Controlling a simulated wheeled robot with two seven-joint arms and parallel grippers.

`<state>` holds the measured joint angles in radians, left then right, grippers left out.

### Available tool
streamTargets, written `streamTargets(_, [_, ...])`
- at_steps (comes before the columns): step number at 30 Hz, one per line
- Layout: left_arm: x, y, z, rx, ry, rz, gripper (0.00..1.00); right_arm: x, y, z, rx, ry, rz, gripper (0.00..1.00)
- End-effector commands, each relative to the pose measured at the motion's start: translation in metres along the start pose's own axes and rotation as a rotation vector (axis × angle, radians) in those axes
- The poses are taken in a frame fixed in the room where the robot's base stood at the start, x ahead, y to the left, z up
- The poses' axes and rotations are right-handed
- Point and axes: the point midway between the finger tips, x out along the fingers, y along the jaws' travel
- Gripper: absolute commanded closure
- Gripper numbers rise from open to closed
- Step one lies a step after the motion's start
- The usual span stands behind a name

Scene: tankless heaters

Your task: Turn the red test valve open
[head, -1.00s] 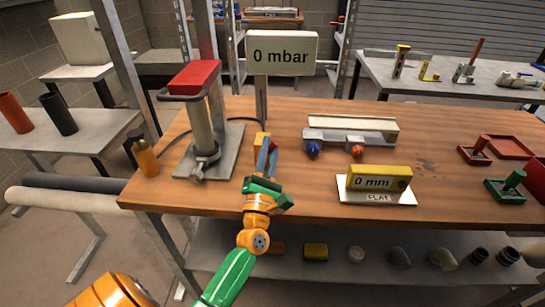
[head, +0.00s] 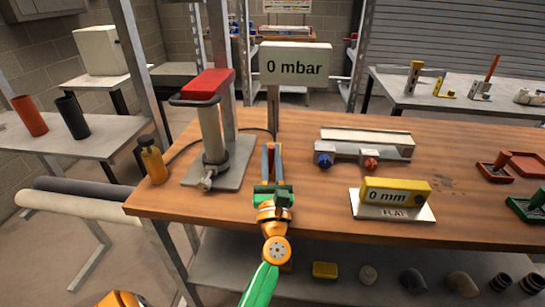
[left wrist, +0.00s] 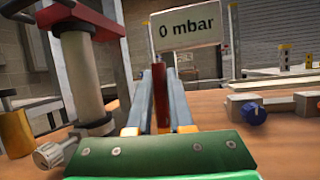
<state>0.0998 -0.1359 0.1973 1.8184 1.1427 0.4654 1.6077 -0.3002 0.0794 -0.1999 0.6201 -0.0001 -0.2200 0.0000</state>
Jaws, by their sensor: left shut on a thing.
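My left gripper (head: 271,152) reaches over the wooden bench, in front of the pole of the display sign (head: 295,66), which reads 0 mbar. The piece stands upright between the fingers in the left wrist view. My right gripper is not in view.
A red-topped pump stand (head: 210,85) and an orange bottle (head: 152,160) stand left of the gripper. A grey rail with a blue knob (head: 325,160) and a red knob (head: 371,164) lies to the right. A yellow 0 mm gauge (head: 395,191) sits nearer the front edge.

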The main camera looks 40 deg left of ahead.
Motion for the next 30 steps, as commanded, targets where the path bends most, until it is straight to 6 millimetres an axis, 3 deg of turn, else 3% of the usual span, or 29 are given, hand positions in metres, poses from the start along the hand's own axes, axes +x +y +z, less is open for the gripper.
streamTargets(13, [0.0017,0.0009,0.004,-0.009,-0.007,0.005,1.0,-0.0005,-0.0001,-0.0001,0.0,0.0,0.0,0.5])
streamTargets(14, [0.0018,0.0009,0.004,-0.009,-0.007,0.005,0.78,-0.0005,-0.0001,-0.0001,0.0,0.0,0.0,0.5])
streamTargets(17, [0.0015,0.0008,0.0033,-0.009,-0.005,0.005,0.51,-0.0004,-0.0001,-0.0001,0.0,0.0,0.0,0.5])
streamTargets(30, [-0.0028,-0.0042,-0.0055,-0.008,-0.001,0.004,0.5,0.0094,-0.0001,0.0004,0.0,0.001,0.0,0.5])
